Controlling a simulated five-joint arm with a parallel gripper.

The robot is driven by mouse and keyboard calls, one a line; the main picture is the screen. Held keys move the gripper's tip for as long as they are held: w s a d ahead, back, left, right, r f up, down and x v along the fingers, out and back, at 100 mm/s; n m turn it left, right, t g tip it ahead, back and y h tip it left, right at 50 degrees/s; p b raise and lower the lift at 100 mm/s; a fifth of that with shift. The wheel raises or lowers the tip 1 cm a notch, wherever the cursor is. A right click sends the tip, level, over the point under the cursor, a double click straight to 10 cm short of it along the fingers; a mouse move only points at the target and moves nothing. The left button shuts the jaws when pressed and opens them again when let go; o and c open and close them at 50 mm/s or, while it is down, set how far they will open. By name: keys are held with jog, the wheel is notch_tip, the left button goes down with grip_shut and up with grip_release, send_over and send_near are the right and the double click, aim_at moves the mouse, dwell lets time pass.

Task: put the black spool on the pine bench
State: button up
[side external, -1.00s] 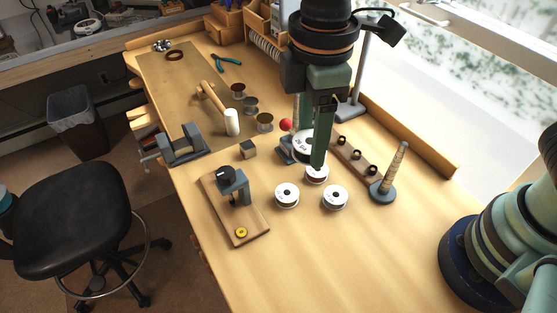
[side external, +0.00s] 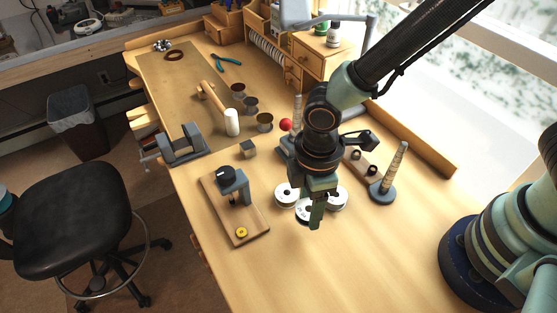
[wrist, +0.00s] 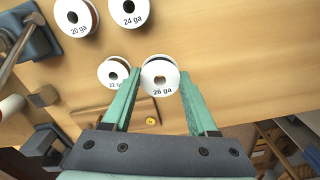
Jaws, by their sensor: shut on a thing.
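A white-flanged spool marked "26 ga" (wrist: 160,73) sits between the two fingers of my gripper (wrist: 160,95) in the wrist view. My gripper is shut on it. In the side view my gripper (side external: 311,210) is low over the front part of the pine bench (side external: 350,262), and the held spool (side external: 303,214) shows beside the finger.
Other white spools stand close by: "22 ga" (wrist: 113,72), "20 ga" (wrist: 76,15) and "24 ga" (wrist: 129,10). A wooden base with a grey fixture (side external: 235,205) is to the left, a cone post (side external: 390,180) to the right. The bench front is clear.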

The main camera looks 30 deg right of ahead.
aim_at(308, 217)
jog(key=shift+f, duration=1.95)
jog(key=shift+f, duration=0.1)
jog(key=o, duration=1.4)
notch_tip(308, 217, up, 12)
jog(key=w+d+r+m+t, duration=0.1)
jog(key=d+r+m+t, duration=0.1)
jog(key=d+r+m, duration=0.2)
jog(key=w+d+r+m+t, duration=0.1)
jog(key=d+r+m, duration=0.3)
jog(key=d, duration=0.7)
jog(key=w+d+r+m+t, duration=0.1)
jog(key=d+r+m+t, duration=0.1)
jog(key=d+r+m, duration=0.2)
jog(key=shift+w+d+r+m+t, duration=0.15)
jog(key=shift+d+m, duration=0.45)
jog(key=shift+d, duration=0.55)
jog(key=shift+w+d+r+m+t, duration=0.15)
jog(key=shift+d+m, duration=0.45)
jog(key=shift+d, duration=0.5)
jog(key=shift+f, duration=0.1)
